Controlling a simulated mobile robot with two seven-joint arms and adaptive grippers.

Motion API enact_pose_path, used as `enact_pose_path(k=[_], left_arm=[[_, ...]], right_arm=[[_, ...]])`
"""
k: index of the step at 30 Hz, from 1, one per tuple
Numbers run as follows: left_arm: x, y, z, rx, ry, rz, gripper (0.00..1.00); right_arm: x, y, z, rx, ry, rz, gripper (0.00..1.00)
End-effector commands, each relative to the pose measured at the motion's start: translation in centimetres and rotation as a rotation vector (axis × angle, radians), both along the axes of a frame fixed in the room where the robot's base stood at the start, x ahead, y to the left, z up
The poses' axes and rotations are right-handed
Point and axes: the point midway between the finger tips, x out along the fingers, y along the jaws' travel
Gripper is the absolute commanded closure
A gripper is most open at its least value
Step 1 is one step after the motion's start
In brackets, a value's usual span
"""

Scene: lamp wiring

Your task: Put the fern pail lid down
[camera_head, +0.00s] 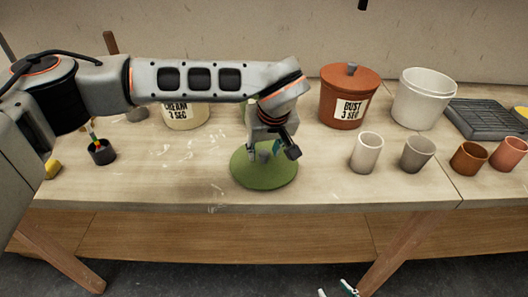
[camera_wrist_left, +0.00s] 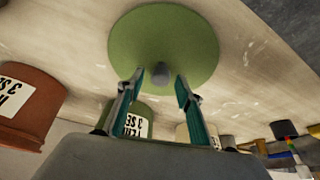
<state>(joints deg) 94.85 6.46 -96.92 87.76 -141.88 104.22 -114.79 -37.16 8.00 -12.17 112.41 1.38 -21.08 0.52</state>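The green fern pail lid (camera_head: 252,179) lies flat on the table near its front edge, its grey knob facing up. The lid (camera_wrist_left: 190,50) and knob (camera_wrist_left: 161,73) also show in the left wrist view. My left gripper (camera_head: 270,153) is just above the lid. Its fingers (camera_wrist_left: 161,78) are apart, one on each side of the knob, with a visible gap to it. The green pail (camera_wrist_left: 117,109) shows behind the fingers; in the head view my arm mostly hides it. My right gripper (camera_head: 336,291) shows only its separated fingertips at the bottom edge, below the table.
A cream pail (camera_head: 184,118) stands behind my left arm. A lidded rust pail (camera_head: 338,112) and a white pail (camera_head: 424,100) stand at the back right. Several cups, including a white one (camera_head: 366,153), stand in front. A black pot (camera_head: 102,153) is at left. The table around the lid is clear.

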Motion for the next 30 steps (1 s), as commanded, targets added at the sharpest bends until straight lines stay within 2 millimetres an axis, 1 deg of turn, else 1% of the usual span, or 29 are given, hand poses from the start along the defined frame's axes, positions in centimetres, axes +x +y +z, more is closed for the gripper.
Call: enact_pose_path(k=[1,9,15,18,21,30], left_arm=[[-0.3,-0.1,1.1,0.0,-0.005,-0.003,0.64],[-2.4,-0.6,6.2,0.002,-0.005,-0.001,0.64],[-3.5,-0.9,8.8,0.001,-0.002,0.0,0.64],[-3.8,-1.0,9.5,0.001,-0.002,0.0,0.64],[-4.0,-1.0,9.8,0.001,0.0,0.0,0.64],[-4.0,-1.0,9.8,0.001,0.001,0.0,0.64]], right_arm=[[0.0,0.0,0.1,0.0,-0.001,0.0,0.6],[0.1,0.0,0.3,0.001,-0.002,0.0,0.6],[0.1,0.0,0.4,0.0,-0.003,0.0,0.6],[0.1,0.0,0.4,0.0,-0.003,0.0,0.6],[0.1,0.0,0.4,0.0,-0.003,0.0,0.6],[0.1,0.0,0.4,0.0,-0.003,0.0,0.6]])
